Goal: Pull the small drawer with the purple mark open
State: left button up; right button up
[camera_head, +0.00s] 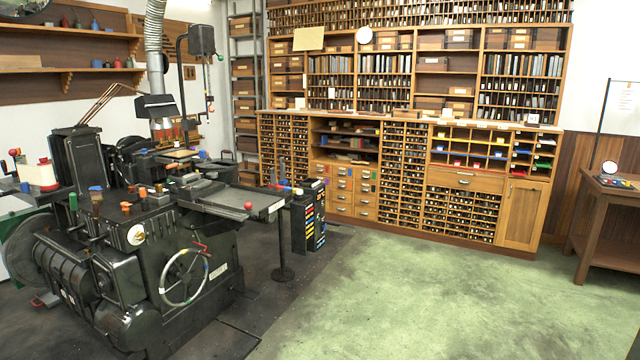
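A block of small wooden drawers (342,190) sits low in the middle of the long wooden cabinet at the back. The drawers are stacked in columns and carry pale labels or pulls and small coloured marks. They look shut. Neither of my grippers is in view.
A large black machine (120,260) with a handwheel (185,278) fills the left. A dark rack with coloured parts (309,218) stands partly before the cabinet. Green floor (430,300) is clear in front. A wooden table (606,215) stands at the right.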

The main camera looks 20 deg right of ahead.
aim_at(324, 179)
jog(key=i+l+z, duration=0.25)
jog(key=i+l, duration=0.15)
jog(key=i+l+z, duration=0.3)
jog(key=i+l, duration=0.15)
jog(key=i+l+z, duration=0.25)
jog(key=i, duration=0.25)
jog(key=i+l+z, duration=0.15)
jog(key=i+z, duration=0.15)
jog(key=i, duration=0.25)
jog(key=i+z, duration=0.25)
jog(key=i, duration=0.85)
jog(key=i+l+u, duration=0.1)
jog(key=i, duration=0.5)
jog(key=i+l, duration=0.15)
jog(key=i, duration=0.45)
jog(key=i+j+u, duration=0.35)
jog(key=i, duration=0.3)
jog(key=i+l+u, duration=0.1)
jog(key=i+u, duration=0.3)
jog(key=i, duration=0.3)
jog(key=i+l+u, duration=0.15)
jog(key=i+u, duration=0.2)
jog(key=i, duration=0.3)
